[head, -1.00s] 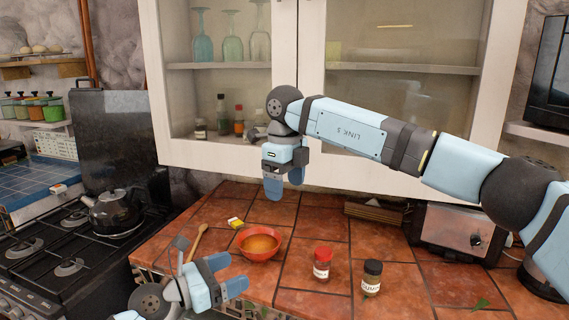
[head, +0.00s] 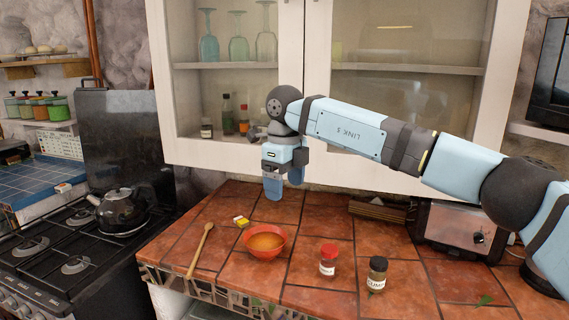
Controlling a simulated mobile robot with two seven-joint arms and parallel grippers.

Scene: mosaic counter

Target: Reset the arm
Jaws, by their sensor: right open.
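My right arm reaches in from the right across the front of the wall cabinet. My right gripper (head: 284,186) hangs pointing down above the back of the tiled counter, open, with nothing visible between its fingers. My left gripper and arm are out of the picture.
On the tiled counter (head: 330,220) are an orange bowl (head: 265,254), a wooden spoon (head: 201,250), a small yellow box (head: 241,221), a red-lidded jar (head: 328,260) and a dark-lidded jar (head: 377,275). A toaster (head: 455,232) stands right. A kettle (head: 121,211) sits on the stove (head: 60,250) at left.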

